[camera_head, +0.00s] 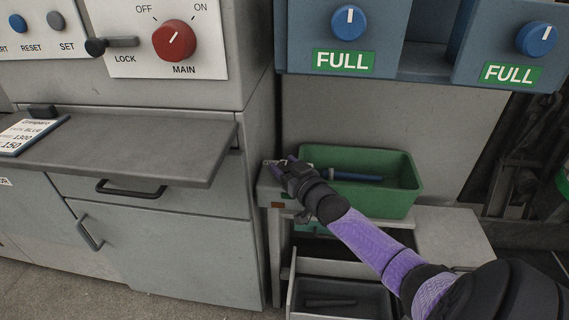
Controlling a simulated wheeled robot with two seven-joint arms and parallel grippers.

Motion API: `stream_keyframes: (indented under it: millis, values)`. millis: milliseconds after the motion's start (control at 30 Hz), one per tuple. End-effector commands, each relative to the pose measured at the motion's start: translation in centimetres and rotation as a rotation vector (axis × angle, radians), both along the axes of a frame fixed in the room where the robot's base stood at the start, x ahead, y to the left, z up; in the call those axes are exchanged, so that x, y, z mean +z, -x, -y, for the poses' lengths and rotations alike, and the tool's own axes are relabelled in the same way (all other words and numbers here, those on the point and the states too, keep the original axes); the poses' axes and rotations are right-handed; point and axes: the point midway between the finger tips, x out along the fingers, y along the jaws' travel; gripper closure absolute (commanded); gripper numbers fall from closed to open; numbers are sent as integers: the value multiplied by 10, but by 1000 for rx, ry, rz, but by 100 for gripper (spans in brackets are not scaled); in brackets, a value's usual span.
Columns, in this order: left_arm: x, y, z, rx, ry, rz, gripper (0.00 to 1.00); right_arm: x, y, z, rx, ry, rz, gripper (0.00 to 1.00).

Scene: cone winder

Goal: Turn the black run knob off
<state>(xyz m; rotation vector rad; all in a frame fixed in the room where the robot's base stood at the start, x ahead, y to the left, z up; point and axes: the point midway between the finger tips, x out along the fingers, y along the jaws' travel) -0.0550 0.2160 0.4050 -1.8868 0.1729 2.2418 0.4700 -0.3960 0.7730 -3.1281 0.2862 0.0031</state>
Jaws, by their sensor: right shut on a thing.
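I do not see a black knob labelled run in this view. My right gripper (284,167) is at the centre, by the left end of a green bin (410,185), with its arm coming in from the lower right. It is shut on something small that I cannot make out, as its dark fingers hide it. My left gripper is not in view.
A grey cabinet at the left has a red main knob (174,40), a black lock lever (112,44) and a protruding shelf (140,150). Two blue knobs (348,22) (537,39) sit above FULL labels. A blue tool (345,176) lies in the green bin.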

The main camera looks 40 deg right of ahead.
Motion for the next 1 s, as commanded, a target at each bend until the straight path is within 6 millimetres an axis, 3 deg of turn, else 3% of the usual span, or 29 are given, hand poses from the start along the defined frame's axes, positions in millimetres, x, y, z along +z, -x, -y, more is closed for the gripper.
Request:
stream_keyframes:
  millis: [267,700,733,867,1000]
  values:
    - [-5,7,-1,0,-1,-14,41,-2,0,0,64,1,-3,99]
    - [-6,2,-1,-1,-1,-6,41,-1,0,0,72,-1,-1,99]
    - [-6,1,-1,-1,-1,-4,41,-1,0,0,72,-1,-1,36]
    - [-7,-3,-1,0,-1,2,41,0,0,0,72,0,0,8]
    - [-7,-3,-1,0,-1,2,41,0,0,0,72,0,1,6]
